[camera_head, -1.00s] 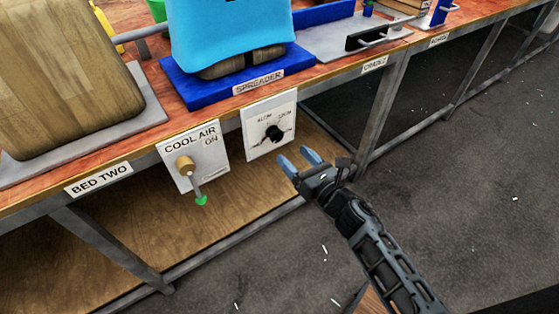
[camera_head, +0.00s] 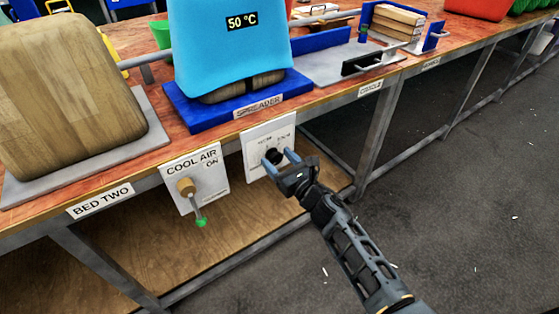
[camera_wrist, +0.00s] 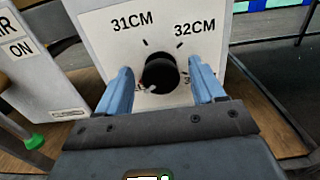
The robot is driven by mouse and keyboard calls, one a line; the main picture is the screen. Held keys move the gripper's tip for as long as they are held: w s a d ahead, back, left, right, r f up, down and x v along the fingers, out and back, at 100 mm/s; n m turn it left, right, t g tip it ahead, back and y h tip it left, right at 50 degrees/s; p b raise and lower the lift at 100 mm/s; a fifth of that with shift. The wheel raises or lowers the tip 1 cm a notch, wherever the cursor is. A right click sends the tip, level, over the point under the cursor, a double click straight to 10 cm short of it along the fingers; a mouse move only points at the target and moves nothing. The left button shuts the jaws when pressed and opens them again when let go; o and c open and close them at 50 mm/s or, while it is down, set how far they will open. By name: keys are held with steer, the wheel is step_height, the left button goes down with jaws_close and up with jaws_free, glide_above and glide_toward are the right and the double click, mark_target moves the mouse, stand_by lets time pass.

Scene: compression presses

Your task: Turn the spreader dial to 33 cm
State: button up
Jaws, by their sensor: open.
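The spreader dial is a black round knob (camera_head: 273,156) on a white plate (camera_head: 258,139) below the SPREADER label. In the wrist view the knob (camera_wrist: 160,73) stands between the two blue fingers of my gripper (camera_wrist: 161,68), with gaps on both sides. A light mark on the knob seems to point to the lower left. The plate reads 31CM at upper left and 32CM at upper right; a label starting with 3 at right is partly hidden by the right finger. My gripper (camera_head: 280,160) is open around the knob in the head view.
A COOL AIR plate (camera_head: 194,177) with a green-tipped lever (camera_head: 200,221) is just left of the dial. The bench edge (camera_head: 330,85) runs above it. The blue spreader base (camera_head: 215,113) carries a light-blue form (camera_head: 225,55) showing 50 °C.

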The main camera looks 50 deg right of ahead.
steer(key=shift+c, duration=0.5)
steer(key=c, duration=0.9)
steer(key=shift+m, duration=0.3)
